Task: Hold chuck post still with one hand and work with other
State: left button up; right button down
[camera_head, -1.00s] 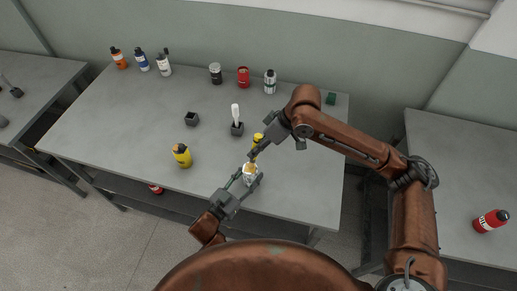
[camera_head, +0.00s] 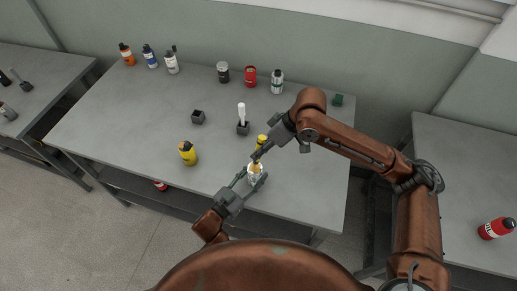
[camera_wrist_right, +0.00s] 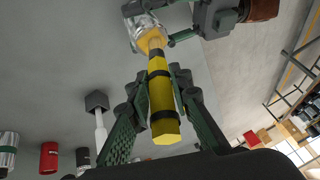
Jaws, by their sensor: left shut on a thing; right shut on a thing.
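The chuck post (camera_head: 255,171), silvery with an amber top, stands near the table's front edge; it also shows in the right wrist view (camera_wrist_right: 140,28). My left gripper (camera_head: 250,177) is shut on it from the front left. My right gripper (camera_head: 266,149) is shut on a yellow tool with black bands (camera_wrist_right: 161,95), just behind and above the post. The tool's far end meets or overlaps the amber top in the wrist view; I cannot tell whether they touch. The left fingers partly hide the post.
A yellow bottle (camera_head: 188,154) stands left of the post. A dark holder with a white-handled tool (camera_head: 242,128) and an empty dark block (camera_head: 198,117) stand behind. Several bottles and cans line the back. The table's right front is clear.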

aim_at(260, 141)
jog(key=shift+r, duration=0.1)
jog(key=shift+r, duration=3.45)
pick_arm(q)
jog(key=o, duration=1.3)
jog(key=v, duration=1.2)
